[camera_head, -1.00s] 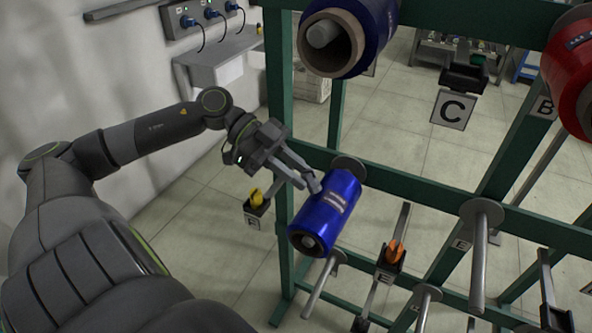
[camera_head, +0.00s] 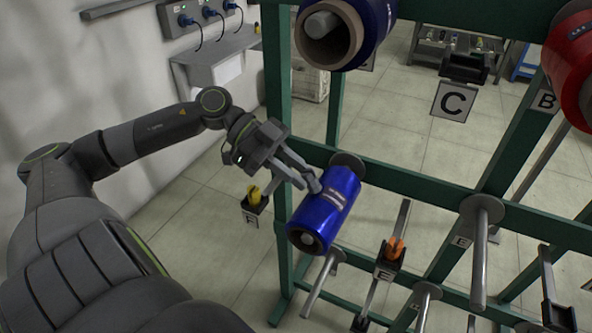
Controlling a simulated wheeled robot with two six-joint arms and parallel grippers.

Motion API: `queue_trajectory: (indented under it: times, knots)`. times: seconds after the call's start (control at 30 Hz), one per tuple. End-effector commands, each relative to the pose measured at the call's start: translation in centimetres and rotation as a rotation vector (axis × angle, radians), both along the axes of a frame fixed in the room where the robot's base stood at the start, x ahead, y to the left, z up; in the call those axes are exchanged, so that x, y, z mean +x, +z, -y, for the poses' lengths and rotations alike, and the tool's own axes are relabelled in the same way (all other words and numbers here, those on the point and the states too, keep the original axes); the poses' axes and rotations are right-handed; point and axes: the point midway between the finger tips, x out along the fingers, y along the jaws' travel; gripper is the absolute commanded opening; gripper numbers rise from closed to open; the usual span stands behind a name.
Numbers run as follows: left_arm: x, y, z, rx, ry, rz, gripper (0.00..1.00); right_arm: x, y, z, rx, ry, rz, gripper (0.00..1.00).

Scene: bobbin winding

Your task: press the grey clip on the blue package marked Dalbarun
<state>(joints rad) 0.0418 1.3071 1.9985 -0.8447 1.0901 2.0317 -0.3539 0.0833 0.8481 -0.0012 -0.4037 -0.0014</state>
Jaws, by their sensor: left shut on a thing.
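The blue package (camera_head: 318,222) is a shiny blue spool on a peg of the green rack, tilted toward the lower left in the head view. It has a pale label (camera_head: 334,198), too small to read. My left gripper (camera_head: 314,187) comes in from the upper left, with its fingertips at the package's upper left side. It is shut on a small grey piece, which seems to be the grey clip (camera_head: 316,187). The fingers partly hide the clip, and I cannot tell whether it touches the package. My right gripper is not in view.
The green rack (camera_head: 420,190) has bare pegs (camera_head: 480,240) to the right of the package. Another blue spool (camera_head: 340,35) hangs above, and a red one (camera_head: 575,65) is at the upper right. A yellow item (camera_head: 254,194) is below my left gripper.

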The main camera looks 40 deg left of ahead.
Motion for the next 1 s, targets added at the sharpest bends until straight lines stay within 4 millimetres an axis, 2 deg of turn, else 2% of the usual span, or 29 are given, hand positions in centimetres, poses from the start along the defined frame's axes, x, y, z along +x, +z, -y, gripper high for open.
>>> queue_trajectory:
  times: [0.47, 0.53, 0.6, 1.0]
  knots:
    - [0.0, -0.1, 0.1, 0.000, 0.000, 0.000, 0.02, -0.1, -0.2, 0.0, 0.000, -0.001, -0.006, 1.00]
    - [0.0, -0.1, 0.1, 0.000, 0.000, 0.000, 0.02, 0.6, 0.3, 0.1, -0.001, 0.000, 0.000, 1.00]
    - [0.0, 0.7, -0.2, 0.001, 0.001, -0.002, 0.02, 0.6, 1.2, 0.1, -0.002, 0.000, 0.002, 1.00]
    - [-0.3, 3.2, -1.5, -0.001, 0.001, -0.003, 0.02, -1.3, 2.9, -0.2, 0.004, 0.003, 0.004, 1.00]
